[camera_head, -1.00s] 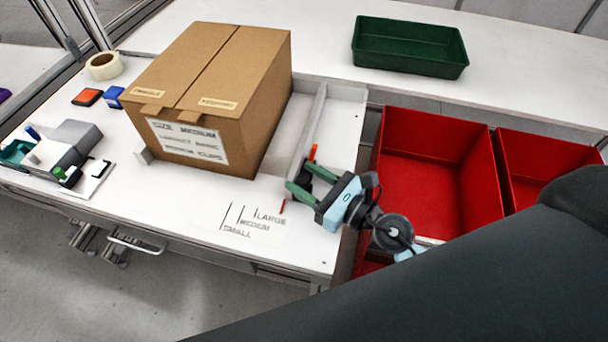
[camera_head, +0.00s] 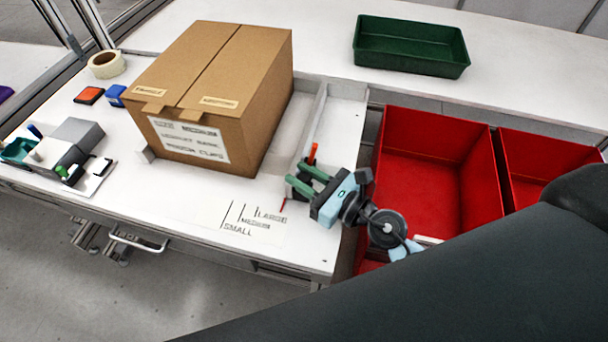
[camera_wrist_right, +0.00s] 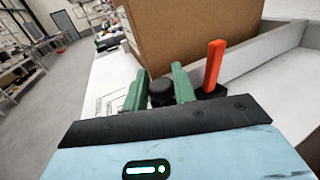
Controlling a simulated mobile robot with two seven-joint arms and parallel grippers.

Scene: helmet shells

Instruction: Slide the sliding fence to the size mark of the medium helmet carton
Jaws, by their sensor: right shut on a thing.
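The sliding fence (camera_head: 312,115) is a pale upright wall to the right of the medium helmet carton (camera_head: 235,110), with a narrow gap between them. Its red pointer (camera_head: 283,205) lies to the right of the LARGE line on the size scale (camera_head: 240,222); the MEDIUM and SMALL lines are further left. My right gripper (camera_head: 303,180) is at the fence's near end. In the right wrist view its green fingers stand on either side of a black knob (camera_wrist_right: 161,92), shut on it. An orange lever (camera_wrist_right: 213,65) stands upright beside it. My left gripper is not in view.
Red bins (camera_head: 435,170) sit below the table's right edge. A green tray (camera_head: 410,47) stands at the back. A tape roll (camera_head: 106,64), ink pads and a tape dispenser (camera_head: 65,150) are left of the carton. The table around the scale is clear.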

